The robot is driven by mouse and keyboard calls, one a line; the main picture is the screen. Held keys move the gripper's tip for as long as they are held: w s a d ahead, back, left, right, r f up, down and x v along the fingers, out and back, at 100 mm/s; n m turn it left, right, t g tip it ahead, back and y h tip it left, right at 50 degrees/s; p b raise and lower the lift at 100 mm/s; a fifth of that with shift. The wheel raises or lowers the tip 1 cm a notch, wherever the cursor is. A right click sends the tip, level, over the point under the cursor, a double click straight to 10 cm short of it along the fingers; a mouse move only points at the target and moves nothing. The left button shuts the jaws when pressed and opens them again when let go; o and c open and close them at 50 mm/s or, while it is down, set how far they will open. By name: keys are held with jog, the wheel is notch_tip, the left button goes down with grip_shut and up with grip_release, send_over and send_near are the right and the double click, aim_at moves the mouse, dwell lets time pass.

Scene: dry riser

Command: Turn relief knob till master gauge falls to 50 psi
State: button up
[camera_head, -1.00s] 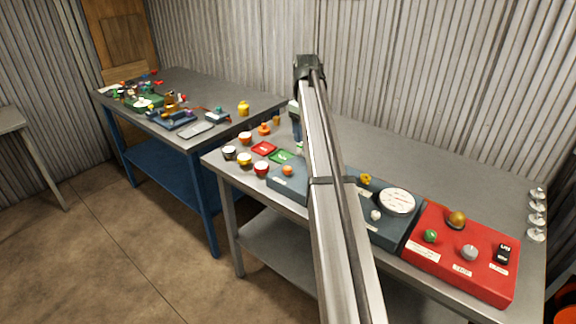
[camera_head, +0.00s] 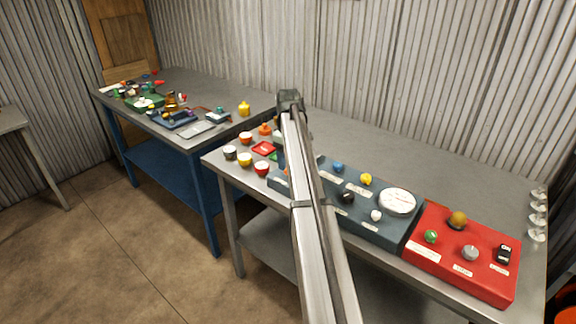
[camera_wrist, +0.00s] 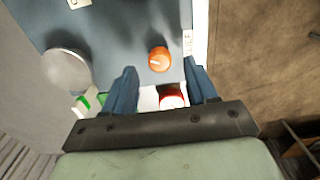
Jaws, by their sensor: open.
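The orange knob (camera_wrist: 160,59) stands on the blue-grey panel (camera_wrist: 110,40) in the wrist view, beside a white label (camera_wrist: 187,43) that appears to end in "LIEF". My gripper (camera_wrist: 160,70) is open, its two blue fingers on either side of and just short of the knob; I cannot tell their height above it. In the head view the knob is mostly hidden behind my arm. The white master gauge (camera_head: 398,201) sits at the panel's right end; its needle is too small to read.
The panel also carries blue (camera_head: 337,167), yellow (camera_head: 366,179), black (camera_head: 346,196) and white (camera_head: 376,215) knobs. A red box (camera_head: 462,252) adjoins its right end. Several small cups, including a red one (camera_head: 262,168), stand left. The back of the bench (camera_head: 440,160) is clear.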

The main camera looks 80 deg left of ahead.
jog(key=shift+f, duration=1.45)
jog(key=shift+c, duration=0.2)
jog(key=c, duration=1)
jog(key=shift+m, duration=0.4)
jog(key=m, duration=1)
jog(key=shift+r+m, duration=0.1)
jog(key=shift+m, duration=1.8)
